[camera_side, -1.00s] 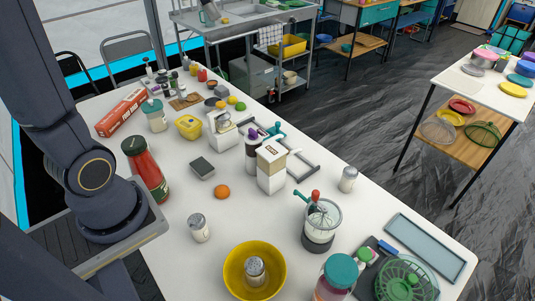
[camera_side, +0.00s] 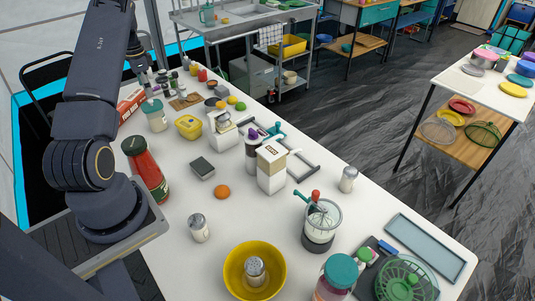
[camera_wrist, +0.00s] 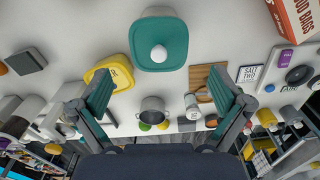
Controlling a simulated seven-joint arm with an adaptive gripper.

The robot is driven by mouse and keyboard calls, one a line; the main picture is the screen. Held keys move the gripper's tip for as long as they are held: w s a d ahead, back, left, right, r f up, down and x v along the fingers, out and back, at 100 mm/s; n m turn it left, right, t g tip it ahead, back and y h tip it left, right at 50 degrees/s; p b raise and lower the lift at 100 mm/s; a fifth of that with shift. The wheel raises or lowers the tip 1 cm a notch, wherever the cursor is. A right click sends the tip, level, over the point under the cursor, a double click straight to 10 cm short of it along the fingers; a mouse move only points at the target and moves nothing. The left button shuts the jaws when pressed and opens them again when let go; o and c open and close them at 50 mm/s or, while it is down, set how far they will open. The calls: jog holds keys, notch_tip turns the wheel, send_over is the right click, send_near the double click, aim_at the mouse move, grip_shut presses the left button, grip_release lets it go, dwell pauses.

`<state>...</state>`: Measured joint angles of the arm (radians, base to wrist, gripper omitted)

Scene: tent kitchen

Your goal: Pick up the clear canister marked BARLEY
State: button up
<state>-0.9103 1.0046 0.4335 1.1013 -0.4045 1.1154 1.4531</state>
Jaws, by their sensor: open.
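A clear canister with a teal lid (camera_side: 154,114) stands upright on the white table, behind the red jar. Its rounded square teal lid with a pale knob (camera_wrist: 158,43) shows from above in the wrist view; I cannot read a label. My gripper (camera_wrist: 160,76) is open and empty, its two fingers spread wide on either side below the lid in the picture, apart from it. In the side view the arm's end is near the far left of the table. A second clear container with a teal lid (camera_side: 340,271) stands at the near edge, label unreadable.
A yellow tub (camera_side: 188,127) stands beside the canister, also near my left finger in the wrist view (camera_wrist: 108,72). A red food bags box (camera_side: 132,104) lies behind it, partly hidden by my arm. A tall red jar (camera_side: 146,168) stands nearer. A small pot (camera_wrist: 152,110) is beyond.

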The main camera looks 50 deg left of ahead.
aim_at(154, 113)
notch_tip(154, 113, down, 11)
jog(key=shift+r, duration=0.15)
dwell(0.4)
jog(key=c, duration=1.5)
